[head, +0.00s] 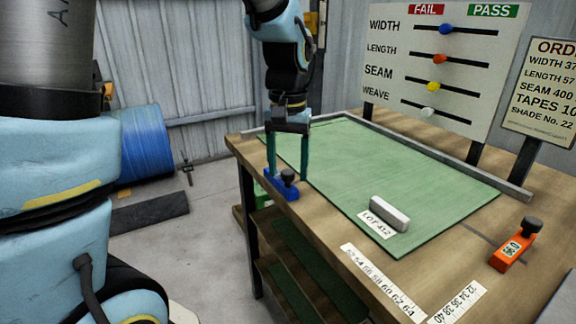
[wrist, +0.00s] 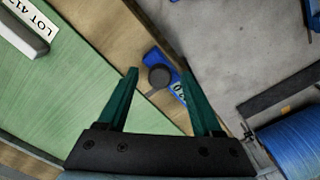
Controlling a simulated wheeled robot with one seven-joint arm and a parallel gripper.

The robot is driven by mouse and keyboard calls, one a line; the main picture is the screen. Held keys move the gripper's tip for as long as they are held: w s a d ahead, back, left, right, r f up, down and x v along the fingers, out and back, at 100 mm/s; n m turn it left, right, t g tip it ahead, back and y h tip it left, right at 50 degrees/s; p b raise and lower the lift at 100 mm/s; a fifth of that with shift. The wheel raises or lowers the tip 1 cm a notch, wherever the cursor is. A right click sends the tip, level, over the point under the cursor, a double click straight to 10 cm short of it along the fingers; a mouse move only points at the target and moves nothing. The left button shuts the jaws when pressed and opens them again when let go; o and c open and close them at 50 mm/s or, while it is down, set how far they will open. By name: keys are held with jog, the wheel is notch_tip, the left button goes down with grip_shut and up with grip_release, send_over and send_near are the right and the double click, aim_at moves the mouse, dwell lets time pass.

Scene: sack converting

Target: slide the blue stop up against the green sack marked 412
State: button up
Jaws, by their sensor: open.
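The green sack (head: 370,170) lies flat on the wooden bench, and a white LOT 412 label (head: 377,224) sits at its near corner. The sack also shows in the wrist view (wrist: 60,90). The blue stop (head: 275,183), with a black knob, sits at the bench's left edge. In the wrist view the blue stop (wrist: 154,58) is apart from the sack, with a strip of bare wood between them. My gripper (head: 288,168) is open at the stop, its green fingers on either side of the knob. I cannot tell how low the fingertips reach.
A pale block (head: 390,214) lies on the sack by the label. An orange stop (head: 513,245) and printed scales (head: 383,283) are on the bench. A metal rail (head: 440,155) runs along the back, before the slider board (head: 440,60). A blue roll (head: 145,145) lies on the floor.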

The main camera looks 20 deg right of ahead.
jog(key=shift+c, duration=0.4)
grip_shut()
dwell(0.9)
